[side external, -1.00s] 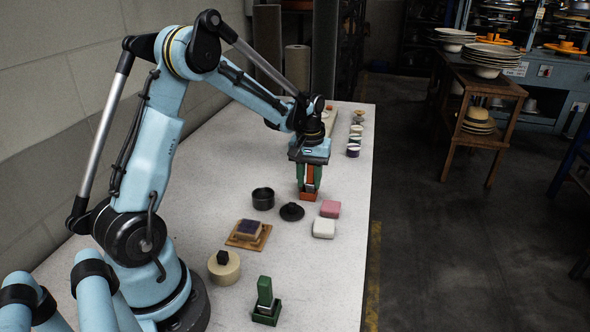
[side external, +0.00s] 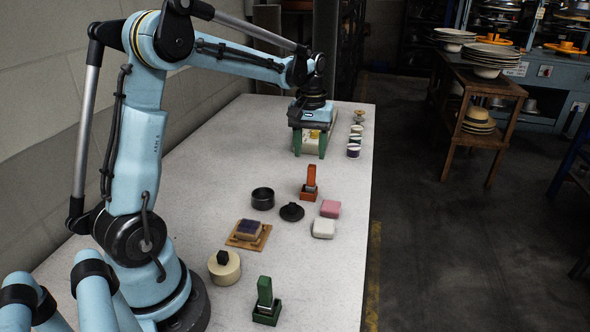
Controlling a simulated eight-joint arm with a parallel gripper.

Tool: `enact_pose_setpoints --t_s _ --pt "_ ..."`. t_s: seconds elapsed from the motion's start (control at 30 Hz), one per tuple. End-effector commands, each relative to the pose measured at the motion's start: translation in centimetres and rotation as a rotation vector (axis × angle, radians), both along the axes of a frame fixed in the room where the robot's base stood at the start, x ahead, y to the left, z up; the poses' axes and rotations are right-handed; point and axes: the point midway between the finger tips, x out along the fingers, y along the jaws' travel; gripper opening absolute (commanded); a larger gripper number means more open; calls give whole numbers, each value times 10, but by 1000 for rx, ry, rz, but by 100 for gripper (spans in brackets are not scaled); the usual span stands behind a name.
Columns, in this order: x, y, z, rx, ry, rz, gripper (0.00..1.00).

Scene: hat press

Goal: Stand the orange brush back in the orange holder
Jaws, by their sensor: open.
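The orange brush (side external: 311,176) stands upright in the orange holder (side external: 308,196) near the middle of the table. Its handle points up and nothing holds it. My gripper (side external: 309,153) has green fingers and is open. It is farther back along the table, apart from the brush, over or in front of a pale object (side external: 312,142) with a small yellow part. Whether the gripper touches that object cannot be told.
A black pot (side external: 263,198), a black lid (side external: 291,212), a pink block (side external: 330,208) and a white block (side external: 323,228) lie near the holder. A green brush in a green holder (side external: 266,305) stands in front. Several small pots (side external: 354,143) line the right edge.

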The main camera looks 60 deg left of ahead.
Motion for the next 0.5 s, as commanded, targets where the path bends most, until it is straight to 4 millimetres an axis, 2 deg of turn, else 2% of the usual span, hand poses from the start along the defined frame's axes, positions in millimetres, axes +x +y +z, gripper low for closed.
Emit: enact_pose_setpoints --t_s 0.03,0.2,0.37,0.5 --pt "-1 0 9 0 0 0 51" --pt "0 0 31 0 0 0 51" --pt "-1 0 42 1 -1 -1 51" --pt "-5 -12 48 11 -27 -40 51"
